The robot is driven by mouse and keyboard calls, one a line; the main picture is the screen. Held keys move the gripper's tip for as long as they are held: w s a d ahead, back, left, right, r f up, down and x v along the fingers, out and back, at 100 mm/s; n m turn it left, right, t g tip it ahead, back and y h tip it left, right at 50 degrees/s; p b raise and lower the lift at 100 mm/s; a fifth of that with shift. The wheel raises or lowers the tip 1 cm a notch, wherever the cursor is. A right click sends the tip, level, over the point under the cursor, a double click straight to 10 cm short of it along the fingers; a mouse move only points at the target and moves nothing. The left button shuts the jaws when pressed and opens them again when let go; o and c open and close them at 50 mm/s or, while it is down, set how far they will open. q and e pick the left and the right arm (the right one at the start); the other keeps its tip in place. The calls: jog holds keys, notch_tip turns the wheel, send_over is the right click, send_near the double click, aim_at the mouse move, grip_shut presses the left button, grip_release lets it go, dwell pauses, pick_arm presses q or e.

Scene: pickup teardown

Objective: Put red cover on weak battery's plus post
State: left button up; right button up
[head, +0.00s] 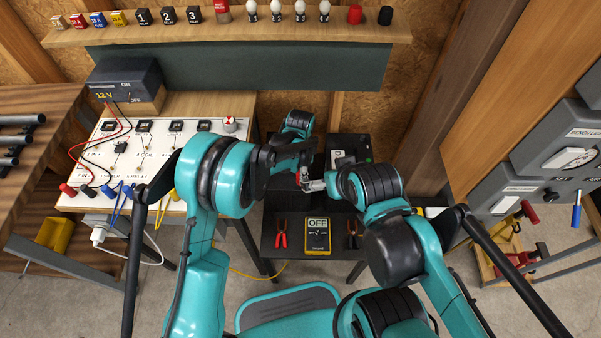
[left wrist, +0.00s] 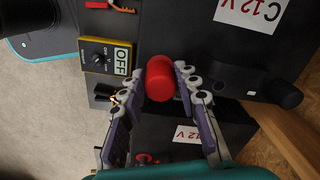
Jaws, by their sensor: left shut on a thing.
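My left gripper (head: 299,174) is shut on a red cover (left wrist: 159,80), a short round cap held between its two fingertips (left wrist: 161,74) in the left wrist view. Beyond it lie a black battery (left wrist: 205,35) with a white "C 12 V" label and a second dark battery (left wrist: 215,122) with a "12 V" label. Which one is weak I cannot tell. In the head view a black battery (head: 362,146) shows behind the grippers, partly hidden by my arms.
A yellow multimeter (head: 317,236) reading OFF lies at the front of the black bench (head: 275,203), between red clamps (head: 281,232) and black clamps (head: 352,232). The switch board (head: 95,160) stands left. A shelf (head: 225,32) with small parts runs along the back.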

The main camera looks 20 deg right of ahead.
pick_arm(q)
jog(key=shift+f+b, duration=0.75)
jog(key=shift+f, duration=0.1)
dwell(0.7)
jog(key=o, duration=1.1)
